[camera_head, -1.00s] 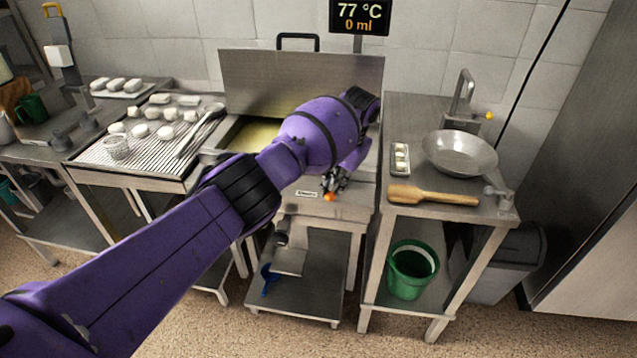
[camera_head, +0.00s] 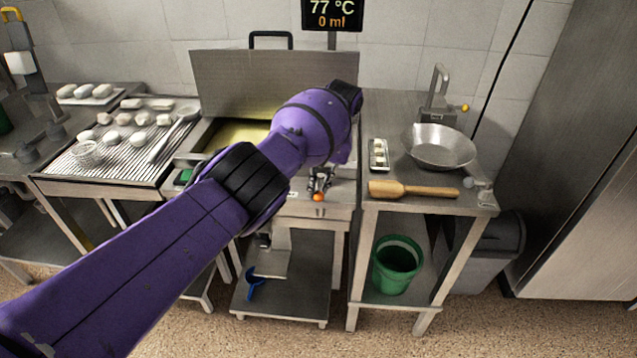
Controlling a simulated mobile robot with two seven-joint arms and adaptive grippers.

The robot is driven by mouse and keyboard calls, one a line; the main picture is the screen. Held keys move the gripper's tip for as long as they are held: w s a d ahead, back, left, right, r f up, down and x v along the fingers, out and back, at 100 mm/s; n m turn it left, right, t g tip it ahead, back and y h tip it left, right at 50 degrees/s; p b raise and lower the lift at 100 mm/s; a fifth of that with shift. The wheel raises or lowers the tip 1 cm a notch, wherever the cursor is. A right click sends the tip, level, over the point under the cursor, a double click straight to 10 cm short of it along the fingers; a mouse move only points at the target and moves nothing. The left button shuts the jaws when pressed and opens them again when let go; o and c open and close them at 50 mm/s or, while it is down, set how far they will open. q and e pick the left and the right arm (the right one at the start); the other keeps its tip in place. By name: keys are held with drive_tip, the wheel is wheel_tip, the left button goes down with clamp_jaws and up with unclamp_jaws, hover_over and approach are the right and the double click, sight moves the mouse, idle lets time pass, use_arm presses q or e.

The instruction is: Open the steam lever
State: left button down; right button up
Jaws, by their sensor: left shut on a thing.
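The steam lever shows as a small orange knob (camera_head: 318,197) at the front edge of the steel cooking unit (camera_head: 335,196), below its open lid. My left arm reaches across the unit from the left. My left gripper (camera_head: 320,183) points down right at the lever and is shut on it. The fingers and the wrist hide most of the lever, so its shaft and angle cannot be made out. My right gripper is not in view.
A raised steel lid (camera_head: 275,85) stands behind the open basin. To the right, a side table holds a pan (camera_head: 439,147), a wooden mallet-like tool (camera_head: 415,190) and a small tray (camera_head: 378,154). A green bucket (camera_head: 397,265) stands below.

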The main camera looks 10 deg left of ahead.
use_arm(q)
drive_tip(key=shift+d, duration=0.4)
drive_tip(key=c, duration=1.6)
unclamp_jaws()
drive_tip(key=shift+d, duration=0.15)
drive_tip(key=shift+r, duration=0.4)
drive_tip(key=v, duration=1.1)
drive_tip(key=shift+r, duration=0.1)
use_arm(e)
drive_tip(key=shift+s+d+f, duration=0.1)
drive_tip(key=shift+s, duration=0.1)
